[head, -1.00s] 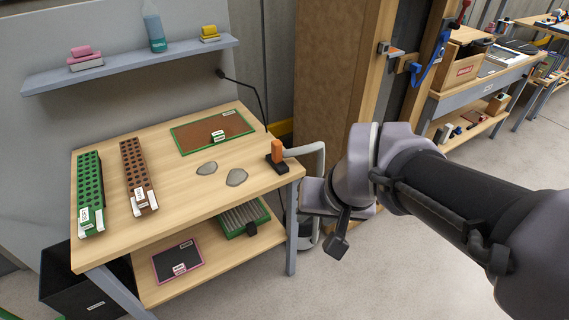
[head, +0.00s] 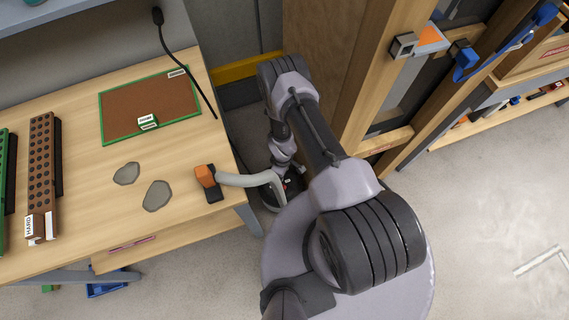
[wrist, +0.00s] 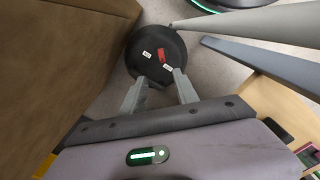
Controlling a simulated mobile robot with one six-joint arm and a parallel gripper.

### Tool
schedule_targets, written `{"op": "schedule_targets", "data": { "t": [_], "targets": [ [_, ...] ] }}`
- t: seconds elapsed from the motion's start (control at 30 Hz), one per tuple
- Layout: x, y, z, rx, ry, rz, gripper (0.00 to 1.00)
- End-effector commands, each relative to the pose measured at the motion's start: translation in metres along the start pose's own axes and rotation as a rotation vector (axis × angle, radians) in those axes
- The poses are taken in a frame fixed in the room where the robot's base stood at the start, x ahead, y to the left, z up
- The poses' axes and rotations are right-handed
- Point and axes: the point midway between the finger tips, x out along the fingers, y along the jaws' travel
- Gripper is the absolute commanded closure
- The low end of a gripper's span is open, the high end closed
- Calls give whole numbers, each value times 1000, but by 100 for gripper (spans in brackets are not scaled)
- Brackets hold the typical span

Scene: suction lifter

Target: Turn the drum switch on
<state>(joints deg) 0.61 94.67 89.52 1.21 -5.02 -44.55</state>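The drum (wrist: 143,68) stands on the floor below my gripper in the wrist view, with a dark round top. A red switch (wrist: 162,55) sits on that top between two small white labels, too small to read. In the head view the drum (head: 268,203) is partly hidden behind my arm, beside the table's right end. My gripper (wrist: 159,82) is open and empty, its two fingers apart and pointing toward the drum top. The switch shows just beyond the gap between the fingertips. I cannot tell the height left between them.
A grey hose (head: 250,180) runs from the drum to an orange-handled tool (head: 206,178) on the wooden table (head: 90,200). A brown cabinet (wrist: 50,60) stands close on the left in the wrist view. Clear floor (head: 480,210) lies to the right.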

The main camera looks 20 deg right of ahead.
Motion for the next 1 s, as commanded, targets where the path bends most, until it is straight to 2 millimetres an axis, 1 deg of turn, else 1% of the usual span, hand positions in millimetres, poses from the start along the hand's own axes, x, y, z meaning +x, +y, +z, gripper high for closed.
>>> {"op": "schedule_targets", "data": {
  "t": [0.03,0.07,0.3,0.4,0.5,0.6,0.7,1.0],
  "targets": [
    [14,-1,1,0,-1,-1,64],
    [22,-1,1,1,-1,-1,64],
    [98,-1,1,2,-2,-2,64],
    [126,-1,1,2,-2,-2,64],
    [146,-1,1,3,-1,-1,64],
    [159,-1,1,4,-2,-2,64],
    [164,-1,1,4,-2,-2,64],
    [165,0,0,4,-2,-2,64]
  ]
}}
